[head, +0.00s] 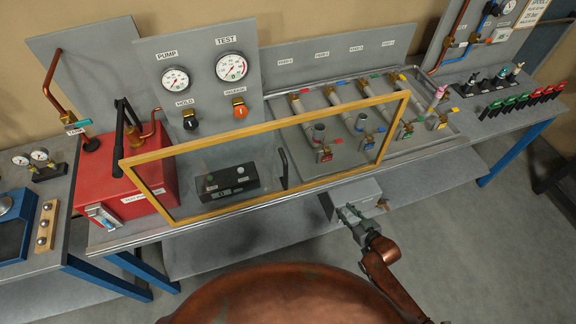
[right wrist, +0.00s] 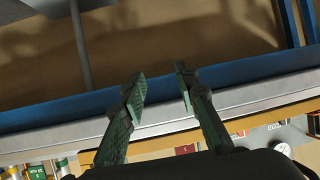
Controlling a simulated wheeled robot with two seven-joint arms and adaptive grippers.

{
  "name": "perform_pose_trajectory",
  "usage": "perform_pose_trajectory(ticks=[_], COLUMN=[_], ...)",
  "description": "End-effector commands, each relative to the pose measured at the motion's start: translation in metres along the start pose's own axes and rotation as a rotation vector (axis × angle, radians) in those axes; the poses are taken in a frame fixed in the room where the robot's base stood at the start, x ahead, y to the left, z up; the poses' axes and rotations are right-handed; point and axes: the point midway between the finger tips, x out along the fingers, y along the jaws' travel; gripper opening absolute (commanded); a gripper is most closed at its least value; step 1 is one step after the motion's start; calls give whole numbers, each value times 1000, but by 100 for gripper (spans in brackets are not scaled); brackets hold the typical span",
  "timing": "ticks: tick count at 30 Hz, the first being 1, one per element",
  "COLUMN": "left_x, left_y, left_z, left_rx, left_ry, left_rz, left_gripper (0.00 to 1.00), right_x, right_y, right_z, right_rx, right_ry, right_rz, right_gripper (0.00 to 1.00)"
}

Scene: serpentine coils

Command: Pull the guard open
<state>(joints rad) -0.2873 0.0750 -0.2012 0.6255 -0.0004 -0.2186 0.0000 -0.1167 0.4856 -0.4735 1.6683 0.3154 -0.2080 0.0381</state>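The guard is a clear panel in a yellow frame (head: 262,127) standing along the front of the bench in the head view. A dark upright handle (head: 283,170) shows near the middle of the panel. My right gripper (head: 347,212) is below and in front of the frame's lower right part, apart from the handle. In the right wrist view its two green fingers (right wrist: 160,82) are spread with nothing between them. A strip of the yellow frame (right wrist: 165,141) shows beyond the bench edge there. My left gripper is not in view.
Behind the guard are a red pump box (head: 130,190), a black control box (head: 227,183) and a tray (head: 440,136) with pipes and valves. A grey box (head: 358,193) is below the bench edge near my right gripper. Open floor lies to the right.

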Motion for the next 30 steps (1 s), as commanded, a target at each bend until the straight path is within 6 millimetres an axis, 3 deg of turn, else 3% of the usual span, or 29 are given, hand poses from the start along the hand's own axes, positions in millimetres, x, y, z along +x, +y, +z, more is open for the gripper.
perform_pose_trajectory(ticks=[1,3,6,10,13,17,22,30], left_x=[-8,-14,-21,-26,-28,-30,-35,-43], left_y=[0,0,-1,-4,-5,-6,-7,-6], left_z=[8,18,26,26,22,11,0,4], left_rx=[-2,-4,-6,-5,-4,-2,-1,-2], left_ry=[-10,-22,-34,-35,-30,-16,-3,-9], left_rz=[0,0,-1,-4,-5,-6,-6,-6], left_gripper=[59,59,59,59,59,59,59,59], right_x=[-8,-24,-56,-98,-120,-129,-112,-80], right_y=[-20,-53,-100,-150,-173,-187,-198,-215], right_z=[-63,-133,-213,-278,-303,-318,-329,-343], right_rx=[-24,-43,-62,-75,-77,-77,-75,-77], right_ry=[82,178,289,384,421,442,445,444], right_rz=[-57,-139,-254,-374,-432,-461,-464,-462], right_gripper=[28,28,28,28,28,28,28,28])
